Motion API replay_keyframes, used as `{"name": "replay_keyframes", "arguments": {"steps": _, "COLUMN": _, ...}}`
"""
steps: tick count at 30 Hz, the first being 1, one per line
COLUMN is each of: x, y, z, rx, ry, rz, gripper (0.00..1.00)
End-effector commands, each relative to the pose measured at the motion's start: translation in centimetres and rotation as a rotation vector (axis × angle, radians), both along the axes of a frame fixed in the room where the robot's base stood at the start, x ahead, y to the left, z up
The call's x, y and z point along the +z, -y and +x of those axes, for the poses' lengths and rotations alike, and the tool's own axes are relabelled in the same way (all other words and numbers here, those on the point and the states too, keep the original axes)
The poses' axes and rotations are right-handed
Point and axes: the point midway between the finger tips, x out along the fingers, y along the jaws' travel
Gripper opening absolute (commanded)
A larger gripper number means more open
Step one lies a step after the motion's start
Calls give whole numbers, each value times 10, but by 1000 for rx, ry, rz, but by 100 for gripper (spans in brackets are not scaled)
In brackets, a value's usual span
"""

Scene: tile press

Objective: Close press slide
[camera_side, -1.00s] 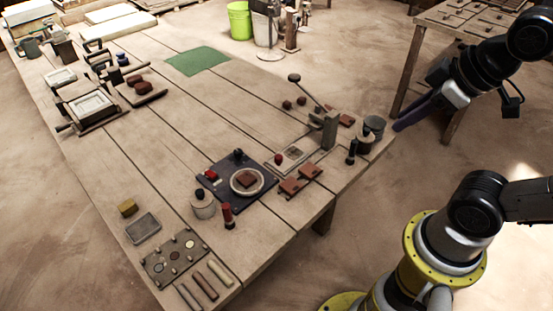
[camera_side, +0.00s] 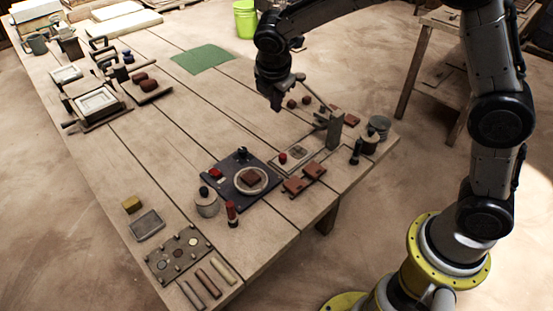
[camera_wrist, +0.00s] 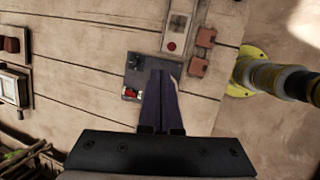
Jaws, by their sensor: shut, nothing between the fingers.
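The press (camera_side: 334,131) is a grey upright post with a long lever arm, near the right end of the table. A flat pale slide with a red knob (camera_side: 283,158) lies in front of the post, extending to its left; I take this as the press slide. It also shows at the top of the wrist view, with its red knob (camera_wrist: 171,46). My gripper (camera_side: 276,106) is shut and empty, pointing down above the table, left of the press lever. In the wrist view the purple fingers (camera_wrist: 160,74) are together and hide part of the dark plate.
A dark square plate (camera_side: 225,180) with a round ring lies left of the slide. Reddish tiles (camera_side: 293,186) sit at the slide's front. A lidded jar (camera_side: 206,207) and a red-topped stick (camera_side: 232,216) stand nearby. The table's middle around the green mat (camera_side: 202,59) is mostly clear.

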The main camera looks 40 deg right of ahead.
Motion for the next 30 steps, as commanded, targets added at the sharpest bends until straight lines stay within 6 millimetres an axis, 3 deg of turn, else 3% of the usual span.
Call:
{"name": "replay_keyframes", "arguments": {"steps": 1, "x": -26, "y": -10, "z": 8, "rx": 38, "ry": -45, "rz": -24, "gripper": 0}}
{"name": "replay_keyframes", "arguments": {"steps": 3, "x": -55, "y": -21, "z": 15, "rx": 71, "ry": -89, "rz": -49, "gripper": 0}}
{"name": "replay_keyframes", "arguments": {"steps": 9, "x": -118, "y": -41, "z": 11, "rx": 120, "ry": -198, "rz": -90, "gripper": 0}}
{"name": "replay_keyframes", "arguments": {"steps": 16, "x": -141, "y": -46, "z": 5, "rx": 139, "ry": -230, "rz": -101, "gripper": 0}}
{"name": "replay_keyframes", "arguments": {"steps": 30, "x": -220, "y": -15, "z": 12, "rx": 135, "ry": -233, "rz": -101, "gripper": 0}}
